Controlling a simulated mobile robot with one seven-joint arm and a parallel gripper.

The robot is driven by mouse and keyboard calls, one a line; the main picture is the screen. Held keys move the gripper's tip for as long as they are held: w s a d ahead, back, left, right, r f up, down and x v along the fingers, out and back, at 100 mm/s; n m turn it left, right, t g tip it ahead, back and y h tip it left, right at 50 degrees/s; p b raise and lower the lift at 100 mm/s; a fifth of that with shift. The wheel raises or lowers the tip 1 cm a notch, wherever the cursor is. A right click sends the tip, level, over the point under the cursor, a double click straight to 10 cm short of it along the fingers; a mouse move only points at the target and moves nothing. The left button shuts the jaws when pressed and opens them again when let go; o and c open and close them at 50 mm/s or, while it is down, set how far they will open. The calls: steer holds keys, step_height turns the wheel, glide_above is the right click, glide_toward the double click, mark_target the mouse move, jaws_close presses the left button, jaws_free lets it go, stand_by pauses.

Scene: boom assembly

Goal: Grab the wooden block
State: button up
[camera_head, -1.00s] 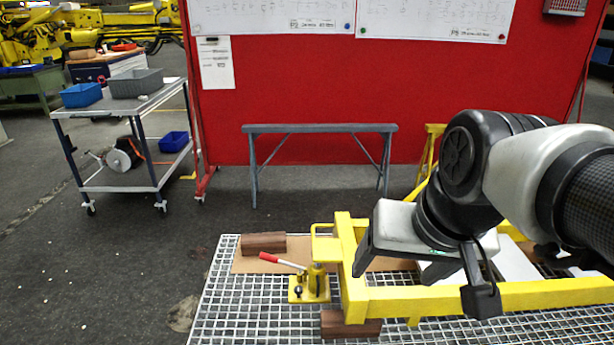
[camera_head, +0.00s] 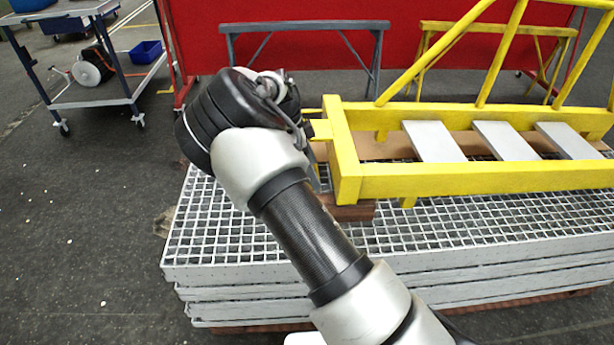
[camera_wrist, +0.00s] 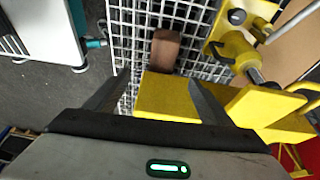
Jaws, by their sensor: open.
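In the wrist view a brown wooden block (camera_wrist: 163,50) lies on the metal grating, ahead of my gripper (camera_wrist: 155,95). The two fingers are spread apart with no block between them. A yellow beam end (camera_wrist: 168,97) shows between the fingers, just below the block in the picture. In the head view my arm covers the gripper and the grating's far left corner. A reddish-brown wooden block (camera_head: 352,211) shows there under the left end of the yellow frame (camera_head: 345,160), partly hidden. I cannot tell whether both views show the same block.
A yellow jack (camera_wrist: 237,48) stands right of the block in the wrist view. The grating stack (camera_head: 480,225) carries the yellow frame with its grey steps. A grey trestle (camera_head: 300,27) stands behind. A cart (camera_head: 95,95) stands at the left. The grating's front is clear.

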steer(key=shift+w+a+f+h, duration=0.15)
steer(key=shift+a+f, duration=0.1)
steer(key=shift+f, duration=0.35)
steer(key=shift+w+a+f+h, duration=0.15)
steer(key=shift+a+f, duration=0.1)
steer(key=shift+f, duration=0.3)
steer(key=b+x, duration=0.3)
steer(key=x, duration=1.4)
steer(key=shift+w+f, duration=0.15)
steer(key=shift+f, duration=0.1)
steer(key=shift+c, duration=0.3)
